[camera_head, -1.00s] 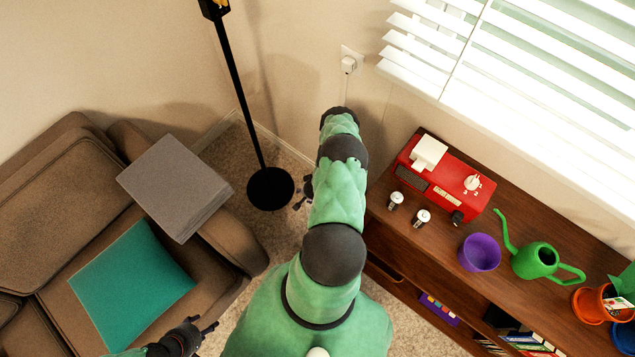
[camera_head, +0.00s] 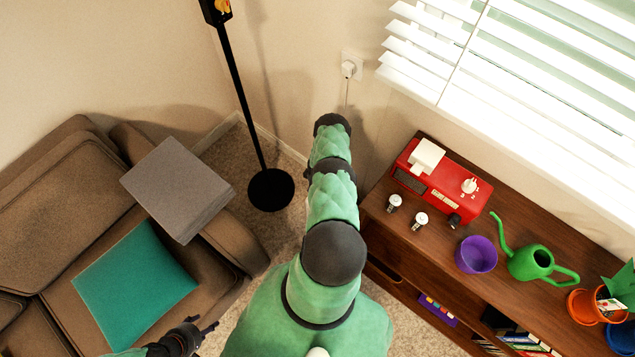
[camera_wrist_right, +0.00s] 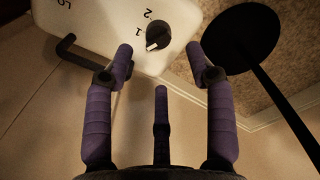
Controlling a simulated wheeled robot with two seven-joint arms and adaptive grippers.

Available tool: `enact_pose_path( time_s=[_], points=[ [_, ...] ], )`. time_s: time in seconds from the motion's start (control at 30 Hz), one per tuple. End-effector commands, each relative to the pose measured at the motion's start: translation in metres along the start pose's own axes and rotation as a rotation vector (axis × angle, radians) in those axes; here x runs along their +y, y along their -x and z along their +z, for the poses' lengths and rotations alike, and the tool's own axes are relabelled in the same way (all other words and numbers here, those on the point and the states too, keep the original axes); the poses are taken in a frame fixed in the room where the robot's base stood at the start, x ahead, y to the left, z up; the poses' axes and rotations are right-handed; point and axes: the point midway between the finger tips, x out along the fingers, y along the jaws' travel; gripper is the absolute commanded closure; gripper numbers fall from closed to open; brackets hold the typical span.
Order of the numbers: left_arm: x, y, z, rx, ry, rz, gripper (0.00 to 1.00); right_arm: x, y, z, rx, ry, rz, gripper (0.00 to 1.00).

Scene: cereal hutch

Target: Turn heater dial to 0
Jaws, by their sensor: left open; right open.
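In the right wrist view, a white heater panel (camera_wrist_right: 96,22) fills the top left. It carries a dark round dial (camera_wrist_right: 158,34) with a pale pointer mark. The figures 1 and 2 and the letters LO are printed around it. The pointer is at the dial's lower left, nearest the 1. My right gripper (camera_wrist_right: 159,48) is open, its purple fingers either side of the dial in the picture, with nothing between them; I cannot tell the gap to it. In the head view my right arm hides the heater and this gripper. My left gripper (camera_head: 207,329) is open near the sofa.
A floor lamp's black base (camera_head: 270,189) stands left of my right arm; it also shows in the right wrist view (camera_wrist_right: 236,38). A wooden shelf (camera_head: 395,235) to the right bears a red device (camera_head: 455,192), shakers, a purple pot (camera_head: 477,255) and a green watering can (camera_head: 531,262). A brown sofa (camera_head: 60,205) is left.

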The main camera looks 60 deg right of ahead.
Motion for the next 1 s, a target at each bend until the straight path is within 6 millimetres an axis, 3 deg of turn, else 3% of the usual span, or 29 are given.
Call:
enact_pose_path(
  time_s=[0.03, 0.3, 0.83, 1.0],
  points=[
    [-0.003, -0.009, 0.0, 0.0, 0.0, 0.0, 0.44, 0.0, -0.014, 0.001, -0.001, 0.0, 0.0, 0.45],
    [-0.01, -0.029, -0.001, 0.0, 0.0, 0.0, 0.44, 0.0, -0.048, 0.0, 0.001, -0.001, -0.001, 0.45],
    [-0.012, -0.035, -0.001, 0.0, 0.0, 0.0, 0.44, 0.0, -0.058, 0.0, 0.001, -0.001, 0.0, 0.45],
    [-0.012, -0.035, -0.002, 0.0, 0.0, 0.0, 0.44, 0.0, -0.058, 0.0, 0.002, -0.001, 0.0, 0.93]
  ],
)
